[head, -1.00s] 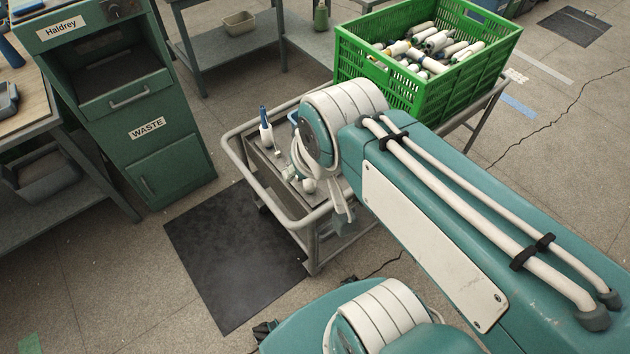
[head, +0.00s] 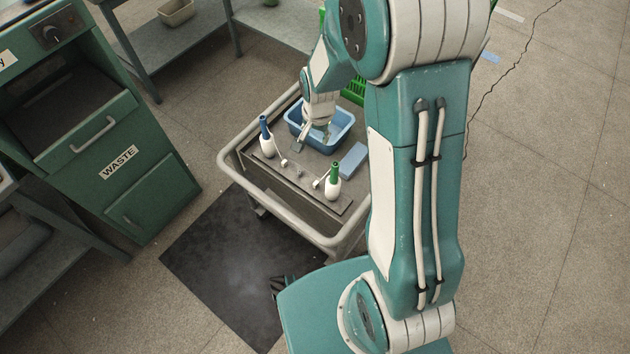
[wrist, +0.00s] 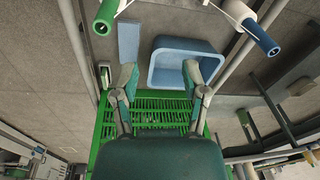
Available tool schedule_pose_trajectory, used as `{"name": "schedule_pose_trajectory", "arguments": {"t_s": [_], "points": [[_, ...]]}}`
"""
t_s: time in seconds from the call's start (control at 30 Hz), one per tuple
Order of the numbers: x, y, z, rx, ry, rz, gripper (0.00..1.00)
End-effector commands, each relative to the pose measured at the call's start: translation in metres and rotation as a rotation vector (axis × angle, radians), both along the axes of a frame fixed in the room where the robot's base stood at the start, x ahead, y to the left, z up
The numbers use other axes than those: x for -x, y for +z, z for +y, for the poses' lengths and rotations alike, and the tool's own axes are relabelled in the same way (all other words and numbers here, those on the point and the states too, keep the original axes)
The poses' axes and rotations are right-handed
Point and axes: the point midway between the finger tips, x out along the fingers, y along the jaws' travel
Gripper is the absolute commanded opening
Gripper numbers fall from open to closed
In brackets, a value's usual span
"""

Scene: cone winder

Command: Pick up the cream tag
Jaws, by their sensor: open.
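I cannot make out the cream tag for certain. Two small pale pieces, one at the left (head: 284,163) and one near the green-tipped cone (head: 316,183), lie on the cart's top, too small to identify. My gripper (head: 314,133) is open and hangs above the left part of the blue tray (head: 341,134), partly hiding it. In the wrist view my gripper (wrist: 158,72) has its fingers spread, with nothing seen between them but background. The blue tray (wrist: 186,82) shows beyond the right finger there.
On the cart (head: 226,160) stand a blue-tipped white cone (head: 267,142) and a green-tipped white cone (head: 333,185). A light blue block (head: 353,160) lies right of them. A green crate (head: 355,90) is behind, mostly hidden by my arm. The waste cabinet (head: 140,185) stands left.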

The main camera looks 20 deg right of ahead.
Motion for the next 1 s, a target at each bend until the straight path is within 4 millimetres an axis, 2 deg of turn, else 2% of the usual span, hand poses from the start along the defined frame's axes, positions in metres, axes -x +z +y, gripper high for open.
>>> {"name": "schedule_pose_trajectory", "arguments": {"t_s": [0.03, 0.1, 0.2, 0.3, 0.4, 0.57, 0.8, 1.0], "points": [[-0.002, -0.024, 0.002, -0.002, -0.029, 0.026, 0.57], [-0.004, -0.053, 0.004, -0.005, -0.076, 0.053, 0.57], [-0.003, -0.094, 0.007, -0.004, -0.141, 0.087, 0.57], [0.000, -0.125, 0.008, -0.006, -0.192, 0.109, 0.57], [0.002, -0.142, 0.008, -0.006, -0.222, 0.121, 0.57], [0.003, -0.155, 0.007, -0.008, -0.239, 0.128, 0.57], [0.004, -0.191, 0.006, -0.008, -0.240, 0.131, 0.57], [0.003, -0.207, 0.007, -0.007, -0.238, 0.128, 0.57]]}}
